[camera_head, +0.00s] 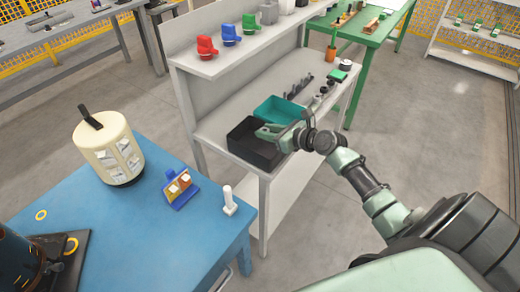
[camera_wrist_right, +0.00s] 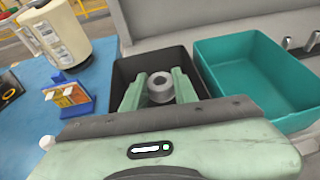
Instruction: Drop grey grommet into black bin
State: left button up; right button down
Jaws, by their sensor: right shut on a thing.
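The black bin (camera_head: 250,152) stands on the white workbench, left of the teal bin. It also shows in the right wrist view (camera_wrist_right: 124,72), straight ahead under my gripper. My right gripper (camera_head: 264,131) is over the black bin. In the head view the grommet cannot be made out.
The teal bin (camera_head: 291,105) stands right beside the black bin. An upper shelf (camera_head: 225,66) with red, blue and green parts runs above the bench. A blue table (camera_head: 90,190) at left holds a cream canister (camera_head: 90,150).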

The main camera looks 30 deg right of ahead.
jog(key=c, duration=1)
grip_release()
jog(key=v, duration=0.7)
jog(key=shift+s+d+r, duration=0.1)
jog(key=shift+s+r, duration=0.1)
jog(key=shift+s, duration=0.15)
